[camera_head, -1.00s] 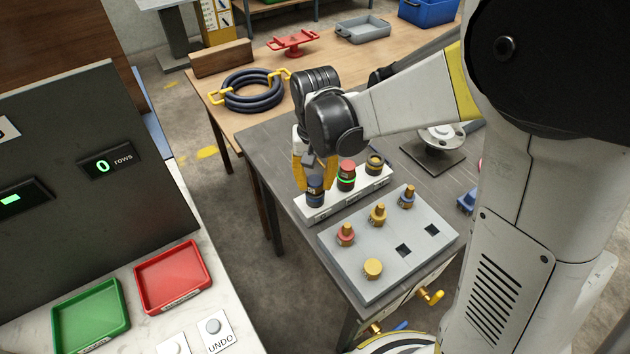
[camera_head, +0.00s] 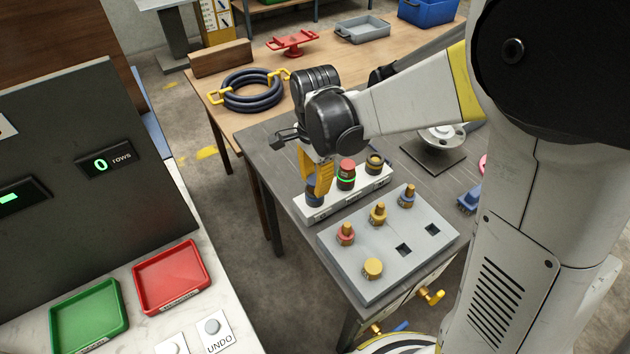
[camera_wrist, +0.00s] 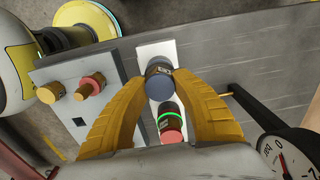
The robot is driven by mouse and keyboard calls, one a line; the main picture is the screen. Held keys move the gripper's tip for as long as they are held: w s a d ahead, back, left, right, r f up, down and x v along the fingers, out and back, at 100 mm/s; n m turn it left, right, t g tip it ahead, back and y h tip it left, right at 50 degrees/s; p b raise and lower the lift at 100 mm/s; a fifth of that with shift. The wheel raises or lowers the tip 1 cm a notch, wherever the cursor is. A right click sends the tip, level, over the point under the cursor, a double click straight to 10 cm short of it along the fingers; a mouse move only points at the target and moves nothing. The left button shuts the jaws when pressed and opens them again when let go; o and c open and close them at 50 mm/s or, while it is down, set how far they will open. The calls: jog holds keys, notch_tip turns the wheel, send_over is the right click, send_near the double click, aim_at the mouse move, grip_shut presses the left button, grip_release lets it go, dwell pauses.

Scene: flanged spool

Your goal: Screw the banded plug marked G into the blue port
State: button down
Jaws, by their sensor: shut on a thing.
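My gripper (camera_head: 318,182) is shut on a plug with a dark band and a blue-grey end (camera_wrist: 160,82), over the left place of a white block (camera_head: 318,212). The plug stands about upright there; the fingers partly hide it in the head view (camera_head: 313,192). Its letter cannot be read, and the blue port beneath cannot be told apart from it. How deep the plug sits cannot be told. Beside it on the block stands a red-topped dark plug (camera_head: 346,172) with a lit green ring. At the block's right end is a dark piece with a yellow ring (camera_head: 375,162).
A grey panel (camera_head: 345,265) in front holds red, yellow and blue based pieces with gold stems, a gold-capped piece (camera_head: 373,268) and two empty square holes. A round flanged stand (camera_head: 440,140) is at the right. A hose coil (camera_head: 252,90) lies on the wooden table behind.

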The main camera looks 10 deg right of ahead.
jog(key=m, duration=0.5)
jog(key=shift+f+m, duration=0.1)
jog(key=shift+m, duration=0.3)
jog(key=m, duration=0.6)
jog(key=c, duration=1)
grip_release()
